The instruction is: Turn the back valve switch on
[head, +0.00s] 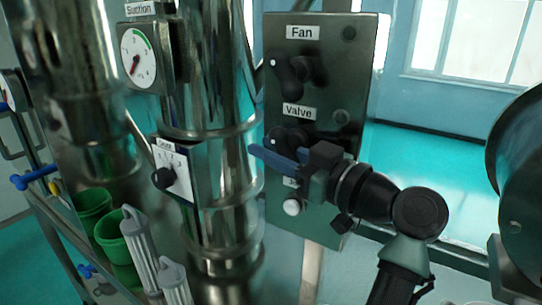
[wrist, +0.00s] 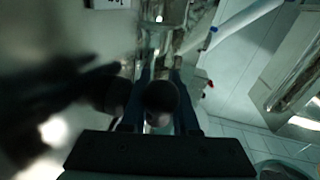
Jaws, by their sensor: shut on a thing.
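The valve switch (head: 279,137) is a round black knob under the "Valve" label on the dark metal control panel (head: 335,110). My gripper (head: 278,153) reaches in from the right, its blue fingers at the knob's lower part. In the wrist view, a dark round knob (wrist: 160,98) sits between the two fingers of my gripper (wrist: 160,76), and they are shut on it. The fingers and wrist hide part of the knob in the head view, and its exact turn angle is hard to read.
Above is the black "Fan" knob (head: 284,74). A white button (head: 292,207) sits below my gripper. Left of the panel stand a shiny metal column (head: 222,110), a suction gauge (head: 138,57) and another dial (head: 172,171). Green cups (head: 110,235) are lower left.

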